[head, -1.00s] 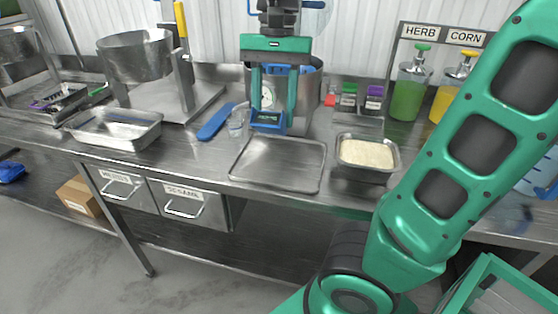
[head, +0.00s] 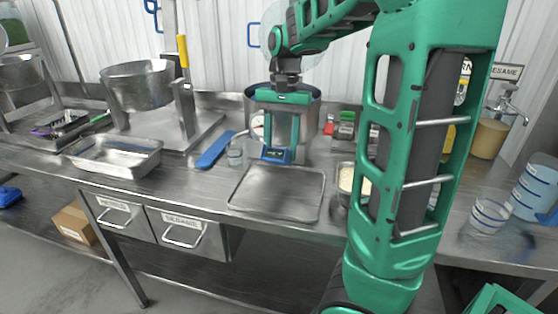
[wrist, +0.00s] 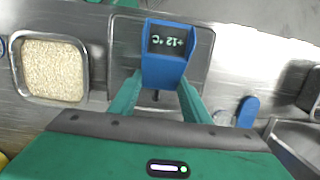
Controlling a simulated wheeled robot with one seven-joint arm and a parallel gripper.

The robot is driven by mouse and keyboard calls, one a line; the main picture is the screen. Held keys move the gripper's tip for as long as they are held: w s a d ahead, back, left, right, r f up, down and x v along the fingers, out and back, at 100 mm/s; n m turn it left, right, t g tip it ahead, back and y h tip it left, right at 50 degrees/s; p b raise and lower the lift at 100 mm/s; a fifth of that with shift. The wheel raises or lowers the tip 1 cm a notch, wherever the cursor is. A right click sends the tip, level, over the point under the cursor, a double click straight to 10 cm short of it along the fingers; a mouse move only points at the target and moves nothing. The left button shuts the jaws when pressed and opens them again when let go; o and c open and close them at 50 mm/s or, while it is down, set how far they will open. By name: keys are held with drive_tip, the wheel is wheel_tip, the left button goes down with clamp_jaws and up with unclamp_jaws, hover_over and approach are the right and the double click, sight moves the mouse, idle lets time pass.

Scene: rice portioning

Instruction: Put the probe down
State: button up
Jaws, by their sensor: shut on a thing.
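The probe is a blue thermometer (head: 277,156) with a dark display. In the wrist view the probe (wrist: 167,55) reads +12 °C. My gripper (head: 278,148) has its two green fingers shut on the probe's blue body; the fingers also show in the wrist view (wrist: 160,88). In the head view the probe appears at the back edge of a flat steel tray (head: 275,195). In the wrist view it overlaps the tray (wrist: 120,55). I cannot tell whether it touches the tray or counter. The probe's stem is mostly hidden.
A steel pan of rice (wrist: 53,70) stands beside the tray, partly behind my arm in the head view (head: 346,180). A clear cup (head: 235,155) and blue utensil (head: 215,150) lie left. A large pot (head: 310,105) stands behind. The tray looks empty.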

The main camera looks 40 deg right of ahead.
drive_tip(key=shift+w+d+f, duration=0.25)
drive_tip(key=shift+d+f, duration=0.05)
drive_tip(key=shift+f, duration=2)
drive_tip(key=o, duration=1.3)
drive_tip(key=shift+o, duration=0.2)
wheel_tip(320, 180, up, 12)
drive_tip(key=w+d, duration=0.1)
drive_tip(key=shift+d, duration=0.25)
